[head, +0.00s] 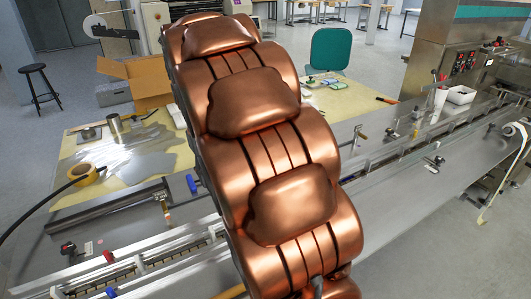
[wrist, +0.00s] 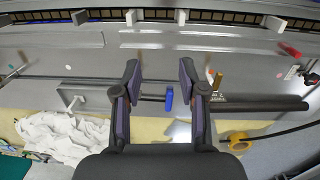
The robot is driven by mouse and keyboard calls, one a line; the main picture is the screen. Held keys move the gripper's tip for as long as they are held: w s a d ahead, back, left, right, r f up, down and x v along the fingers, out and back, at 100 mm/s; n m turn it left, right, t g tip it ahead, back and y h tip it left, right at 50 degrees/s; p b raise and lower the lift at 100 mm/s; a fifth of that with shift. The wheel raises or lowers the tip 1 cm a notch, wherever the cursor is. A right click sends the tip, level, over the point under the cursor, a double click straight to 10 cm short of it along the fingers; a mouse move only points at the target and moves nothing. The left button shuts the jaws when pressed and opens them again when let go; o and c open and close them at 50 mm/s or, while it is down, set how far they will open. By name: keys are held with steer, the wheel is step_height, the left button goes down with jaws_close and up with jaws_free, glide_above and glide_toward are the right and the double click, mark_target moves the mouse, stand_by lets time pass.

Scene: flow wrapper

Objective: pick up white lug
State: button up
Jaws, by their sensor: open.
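Several white lugs stand along the dark chain channel at the top of the wrist view; one white lug (wrist: 181,17) is right of centre and another white lug (wrist: 130,17) is left of it. In the head view a white lug (head: 140,265) shows on the infeed at lower left. My gripper (wrist: 159,73) is open, with nothing between its fingers. It is above the metal machine surface, apart from the lugs, which lie beyond its fingertips. My gripper is hidden in the head view.
A blue clamp (wrist: 169,99) and a dark bar (wrist: 255,104) lie below the fingers. A red part (wrist: 289,50) is at the right. A yellow tape roll (head: 83,174) is on the worktable at left. A cardboard box (head: 150,82) stands behind.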

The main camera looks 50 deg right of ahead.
steer(key=w+d+f, duration=0.2)
steer(key=w+d, duration=0.2)
steer(key=d, duration=0.7)
steer(key=w+d+f+t+p, duration=0.1)
steer(key=w+d+f, duration=0.2)
steer(key=d, duration=0.8)
steer(key=w+d+f+t, duration=0.1)
steer(key=w+d+f, duration=0.1)
steer(key=w+d, duration=0.4)
steer(key=shift+w+d+f+m, duration=0.1)
steer(key=shift+d+m, duration=0.1)
steer(key=shift+d, duration=1.1)
steer(key=shift+d+f+m, duration=0.1)
steer(key=shift+d+m, duration=0.1)
steer(key=shift+d, duration=1.1)
steer(key=shift+d+f+p, duration=0.25)
steer(key=shift+f+p, duration=0.15)
steer(key=shift+f, duration=0.05)
steer(key=shift+w+a+f+p, duration=0.15)
steer(key=shift+f+p, duration=0.6)
steer(key=shift+f, duration=1.05)
steer(key=shift+w+a+f+p, duration=0.15)
steer(key=shift+f+p, duration=0.55)
steer(key=shift+f, duration=1.05)
steer(key=shift+d, duration=0.1)
steer(key=shift+c, duration=0.4)
jaws_close()
